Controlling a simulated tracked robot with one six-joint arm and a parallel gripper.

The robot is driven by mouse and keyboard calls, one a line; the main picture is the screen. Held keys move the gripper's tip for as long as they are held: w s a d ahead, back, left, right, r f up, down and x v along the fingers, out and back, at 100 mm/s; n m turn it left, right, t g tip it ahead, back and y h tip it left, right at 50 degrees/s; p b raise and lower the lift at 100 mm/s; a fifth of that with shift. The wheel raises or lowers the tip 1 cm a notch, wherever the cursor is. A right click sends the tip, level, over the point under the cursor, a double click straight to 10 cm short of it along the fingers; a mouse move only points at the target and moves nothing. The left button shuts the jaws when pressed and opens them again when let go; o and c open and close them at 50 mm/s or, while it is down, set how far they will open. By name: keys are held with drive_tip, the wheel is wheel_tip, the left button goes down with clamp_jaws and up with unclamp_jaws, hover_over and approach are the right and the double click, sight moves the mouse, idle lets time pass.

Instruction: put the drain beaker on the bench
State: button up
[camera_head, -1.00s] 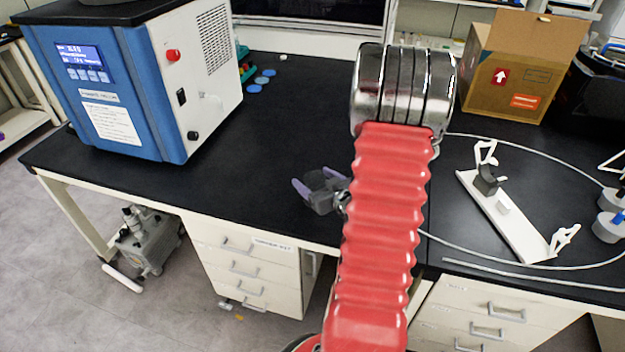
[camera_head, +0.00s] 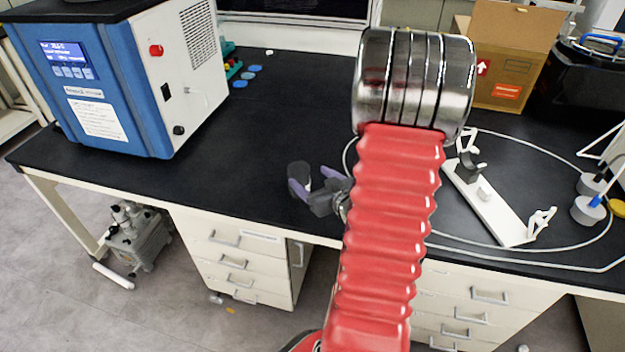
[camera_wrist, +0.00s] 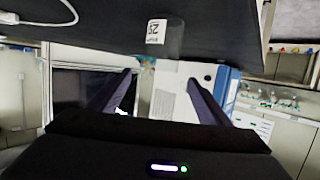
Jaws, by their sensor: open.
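The drain beaker (camera_head: 299,171) is a small, clear-grey cup standing on the black bench (camera_head: 230,175) near its front edge. The wrist view is upside down; there the beaker (camera_wrist: 176,40) stands upright on the bench top with a white printed label. My gripper (camera_head: 312,181) is open with its purple fingers spread. In the head view it lies just in front of the beaker and partly covers it. In the wrist view the beaker is beyond the fingertips (camera_wrist: 160,78), and neither finger visibly touches it.
The blue and white freeze dryer (camera_head: 125,85) stands at the bench's left. A white rack (camera_head: 490,203) and a looping pale hose (camera_head: 470,244) lie to the right. A cardboard box (camera_head: 505,60) is at the back right. The bench between dryer and gripper is mostly clear.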

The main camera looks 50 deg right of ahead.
idle(0.3)
drive_tip(key=w+a+r+n+g, duration=0.15)
drive_tip(key=a+r+g, duration=0.35)
drive_tip(key=a+r, duration=0.7)
drive_tip(key=s+a+r+g+y, duration=0.1)
drive_tip(key=s+a+r+y, duration=0.1)
drive_tip(key=s+a, duration=0.5)
drive_tip(key=s+a+r+n+g+y, duration=0.1)
drive_tip(key=s+a, duration=0.6)
drive_tip(key=a, duration=0.8)
drive_tip(key=shift+s+r+g+y, duration=0.25)
drive_tip(key=shift+r+g+y, duration=0.15)
drive_tip(key=shift+r+g, duration=0.45)
drive_tip(key=shift+o, duration=0.4)
drive_tip(key=shift+a+n, duration=0.1)
drive_tip(key=shift+n, duration=0.15)
